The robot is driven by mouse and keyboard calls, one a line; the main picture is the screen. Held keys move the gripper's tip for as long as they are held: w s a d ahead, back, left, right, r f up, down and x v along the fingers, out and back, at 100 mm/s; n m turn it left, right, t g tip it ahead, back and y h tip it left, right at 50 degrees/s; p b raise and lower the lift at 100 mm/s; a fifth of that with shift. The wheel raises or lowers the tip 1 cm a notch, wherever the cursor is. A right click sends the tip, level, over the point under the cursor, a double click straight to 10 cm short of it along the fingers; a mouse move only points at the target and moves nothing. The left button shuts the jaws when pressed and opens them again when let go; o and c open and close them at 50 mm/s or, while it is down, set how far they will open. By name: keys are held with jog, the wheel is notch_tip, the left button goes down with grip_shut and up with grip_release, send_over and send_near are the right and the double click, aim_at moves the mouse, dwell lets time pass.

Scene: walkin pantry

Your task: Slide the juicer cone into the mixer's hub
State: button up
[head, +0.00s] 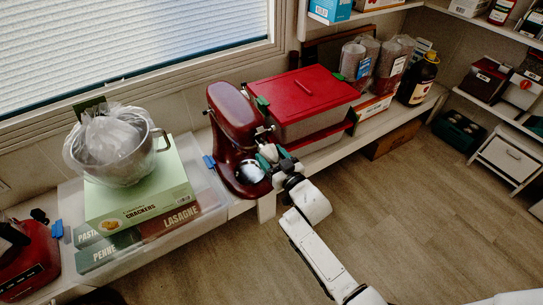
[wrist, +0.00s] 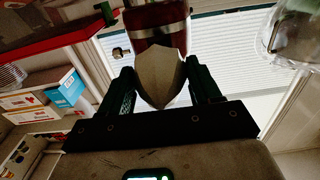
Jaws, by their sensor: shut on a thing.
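The dark red stand mixer (head: 232,130) stands on the shelf in the middle of the head view, with a silver band around its head. My gripper (head: 272,155) is at the mixer's near right side. In the wrist view my gripper's dark green fingers are shut on the pale, ridged juicer cone (wrist: 160,78). The mixer's red head with its silver band (wrist: 155,18) is just beyond the cone. The cone covers part of the mixer there, and I cannot tell whether they touch. The hub opening cannot be made out.
A red-lidded container (head: 305,95) stands close right of the mixer. Left of it, a metal bowl with a plastic bag (head: 112,150) sits on a green crackers box (head: 145,195) above pasta boxes. Jars and a dark bottle (head: 418,80) stand further right. The floor in front is clear.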

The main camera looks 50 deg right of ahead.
jog(key=shift+w+d+r, duration=0.1)
jog(key=shift+w+d, duration=0.15)
jog(key=shift+w, duration=0.2)
dwell(0.4)
jog(key=shift+s, duration=0.15)
jog(key=shift+s+a, duration=0.1)
jog(key=shift+s, duration=0.2)
jog(key=shift+a, duration=0.15)
dwell(1.6)
jog(key=shift+w, duration=0.3)
jog(key=shift+s+d, duration=0.1)
jog(key=shift+d, duration=0.1)
jog(key=shift+s+a, duration=0.1)
jog(key=shift+s, duration=0.15)
jog(key=shift+a, duration=0.1)
dwell(0.7)
